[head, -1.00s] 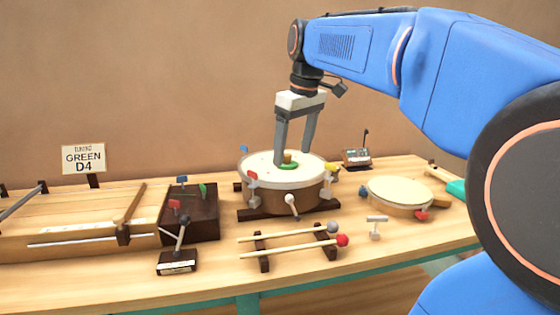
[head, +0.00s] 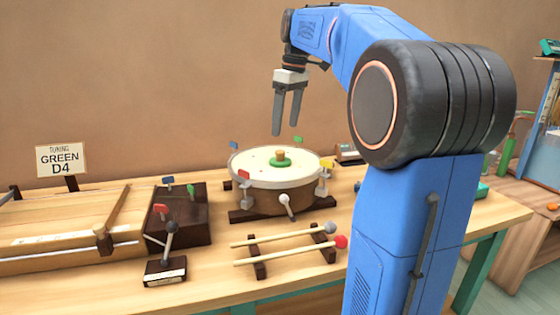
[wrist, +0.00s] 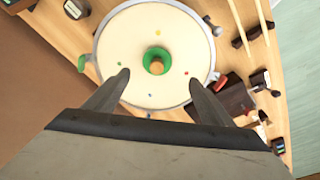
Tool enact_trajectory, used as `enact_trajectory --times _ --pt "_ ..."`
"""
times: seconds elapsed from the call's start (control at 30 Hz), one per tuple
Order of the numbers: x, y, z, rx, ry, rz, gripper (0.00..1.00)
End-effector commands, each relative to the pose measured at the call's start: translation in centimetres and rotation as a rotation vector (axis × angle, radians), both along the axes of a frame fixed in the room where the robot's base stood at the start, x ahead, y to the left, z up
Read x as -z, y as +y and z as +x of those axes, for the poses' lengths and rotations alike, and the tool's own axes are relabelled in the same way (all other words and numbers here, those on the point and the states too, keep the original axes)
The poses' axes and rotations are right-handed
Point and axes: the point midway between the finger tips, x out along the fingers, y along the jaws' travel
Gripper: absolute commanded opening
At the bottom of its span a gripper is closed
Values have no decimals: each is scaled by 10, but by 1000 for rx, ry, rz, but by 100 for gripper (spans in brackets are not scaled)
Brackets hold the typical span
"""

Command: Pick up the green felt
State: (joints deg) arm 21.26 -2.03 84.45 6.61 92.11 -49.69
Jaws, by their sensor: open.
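The green felt (head: 273,164) is a small ring lying on the pale drum head. It surrounds a short wooden peg (head: 280,155) at the drum's middle. My gripper (head: 286,129) is open and empty, above the drum and apart from the felt. In the wrist view the felt (wrist: 157,50) shows ahead of and between the open fingertips (wrist: 159,76), with the peg standing in its hole. The drum (head: 262,196) stands on dark wooden feet.
Coloured tabs stand around the drum's rim, including a red one (head: 244,175) and a yellow one (head: 327,164). Two mallets (head: 285,237) lie on a rack in front. A dark box (head: 183,222) and a "GREEN D4" sign (head: 61,160) are at left.

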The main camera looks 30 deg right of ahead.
Motion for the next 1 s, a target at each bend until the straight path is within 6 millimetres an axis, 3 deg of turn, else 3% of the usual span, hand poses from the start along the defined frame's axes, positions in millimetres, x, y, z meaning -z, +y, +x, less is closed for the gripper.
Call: enact_trajectory --times 0.23,0.57,0.8,1.0 --pt "41 3 5 0 1 0 76" --pt "63 3 10 1 0 0 76" --pt "94 3 18 1 1 1 76" --pt "107 4 20 1 0 0 76"
